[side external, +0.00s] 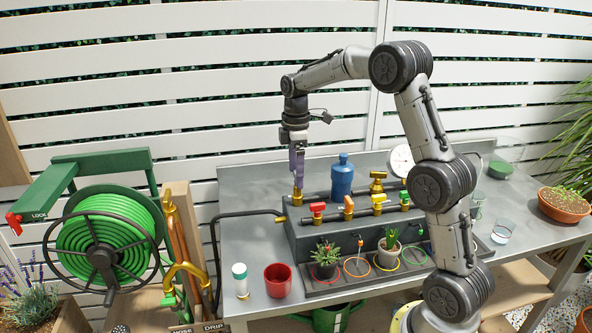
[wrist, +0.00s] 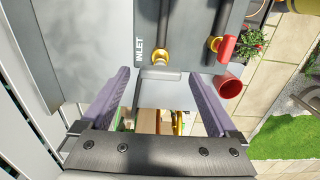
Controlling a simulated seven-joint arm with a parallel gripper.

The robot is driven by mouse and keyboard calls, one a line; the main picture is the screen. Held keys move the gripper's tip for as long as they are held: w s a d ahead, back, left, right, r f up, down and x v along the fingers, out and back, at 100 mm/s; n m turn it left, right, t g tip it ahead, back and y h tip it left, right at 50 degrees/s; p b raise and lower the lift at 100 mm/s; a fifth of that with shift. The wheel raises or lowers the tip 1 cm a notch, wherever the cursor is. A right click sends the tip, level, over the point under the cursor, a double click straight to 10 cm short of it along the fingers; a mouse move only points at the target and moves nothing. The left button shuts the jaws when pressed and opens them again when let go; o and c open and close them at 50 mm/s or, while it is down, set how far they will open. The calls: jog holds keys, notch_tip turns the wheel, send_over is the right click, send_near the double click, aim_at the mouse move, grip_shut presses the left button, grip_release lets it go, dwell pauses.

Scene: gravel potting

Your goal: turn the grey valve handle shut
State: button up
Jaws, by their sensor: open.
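In the side external view my gripper (side external: 297,178) points straight down above brass (side external: 298,196) at the left end of the pipework. The grey handle is not distinguishable there.
Red (side external: 317,210), orange (side external: 348,206) and yellow (side external: 379,203) valves line the front pipe on the grey block. A blue bottle (side external: 342,175) stands behind. A red cup (side external: 278,280) and white bottle (side external: 240,280) stand at the table's front left. Potted plants (side external: 326,260) stand in front.

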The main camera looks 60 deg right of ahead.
jog(key=shift+c, duration=0.2)
jog(key=c, duration=1.3)
jog(key=shift+c, duration=0.2)
jog(key=shift+m, duration=0.4)
jog(key=m, duration=0.3)
jog(key=shift+m, duration=0.3)
jog(key=m, duration=0.4)
jog(key=shift+d+m, duration=0.1)
jog(key=shift+m, duration=0.2)
jog(key=m, duration=0.4)
jog(key=shift+d+m, duration=0.1)
jog(key=shift+m, duration=0.2)
jog(key=m, duration=0.4)
jog(key=shift+r+m, duration=0.1)
jog(key=shift+m, duration=0.2)
